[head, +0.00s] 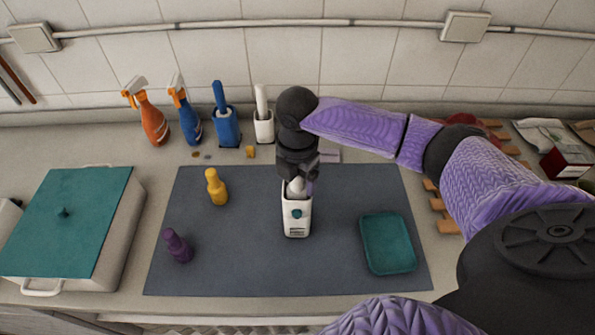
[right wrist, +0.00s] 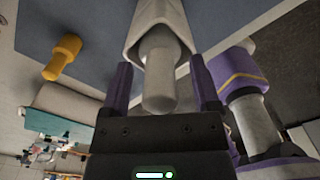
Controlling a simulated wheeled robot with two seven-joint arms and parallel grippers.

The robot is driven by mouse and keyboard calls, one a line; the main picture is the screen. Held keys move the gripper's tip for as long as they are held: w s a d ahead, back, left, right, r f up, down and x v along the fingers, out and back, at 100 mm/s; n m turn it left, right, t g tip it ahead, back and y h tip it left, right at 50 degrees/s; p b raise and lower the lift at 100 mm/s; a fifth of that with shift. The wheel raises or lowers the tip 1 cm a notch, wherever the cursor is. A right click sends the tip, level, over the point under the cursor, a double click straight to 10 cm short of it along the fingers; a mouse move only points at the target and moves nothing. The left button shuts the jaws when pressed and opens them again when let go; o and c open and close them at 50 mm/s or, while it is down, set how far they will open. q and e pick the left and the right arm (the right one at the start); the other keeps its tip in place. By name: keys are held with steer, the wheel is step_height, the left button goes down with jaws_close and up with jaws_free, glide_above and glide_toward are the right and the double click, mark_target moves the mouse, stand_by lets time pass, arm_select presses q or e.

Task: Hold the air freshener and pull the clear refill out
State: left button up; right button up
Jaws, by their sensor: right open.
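The white air freshener (head: 297,220) stands on the grey mat, with a teal button on its front. The clear refill (head: 296,187) sticks up from its top and looks whitish. My right gripper (head: 300,178) is directly above the air freshener, pointing down. In the right wrist view the refill (right wrist: 160,75) lies between the two open purple fingers, with a gap on each side, and its far end sits inside the housing (right wrist: 158,18). My left gripper is not in view.
A yellow bottle (head: 216,187) and purple bottle (head: 177,245) stand left on the mat (head: 250,270). A teal tray (head: 388,243) lies right. A teal-lidded box (head: 70,220) is far left. Spray bottles (head: 150,115) and brush holders (head: 226,125) line the back. The mat's front is clear.

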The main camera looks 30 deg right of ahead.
jaws_close()
jaws_free()
steer(key=shift+r, duration=0.1)
